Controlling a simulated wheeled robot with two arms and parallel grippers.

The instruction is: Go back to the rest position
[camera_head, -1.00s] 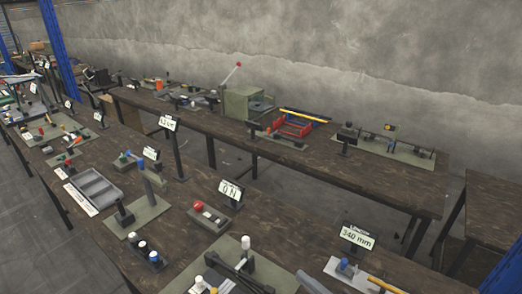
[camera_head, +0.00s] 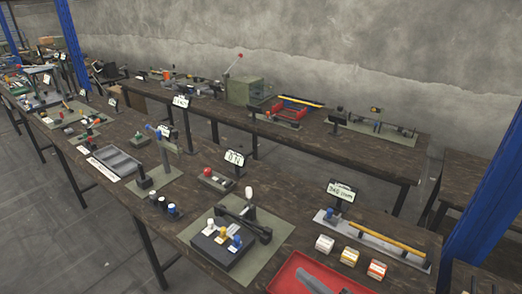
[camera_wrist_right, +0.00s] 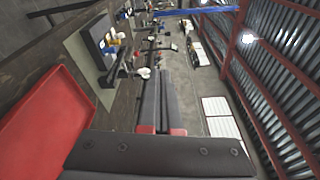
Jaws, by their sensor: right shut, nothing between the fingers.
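My right gripper (camera_head: 302,272) reaches in at the bottom of the head view, a grey shape in front of the red tray (camera_head: 276,284). In the right wrist view its two dark fingers (camera_wrist_right: 163,74) lie side by side, shut and empty, with red at their bases. They touch nothing that I can see. The red tray also shows in the wrist view (camera_wrist_right: 38,112), to the left of the fingers. My left gripper is in neither view.
Beyond the tray is a black press fixture (camera_head: 222,250) with several coloured pegs on a green mat. Three small boxes (camera_head: 349,257) stand beside a length gauge (camera_head: 372,240). A blue post (camera_head: 488,215) rises at the right. Several more tools crowd the benches.

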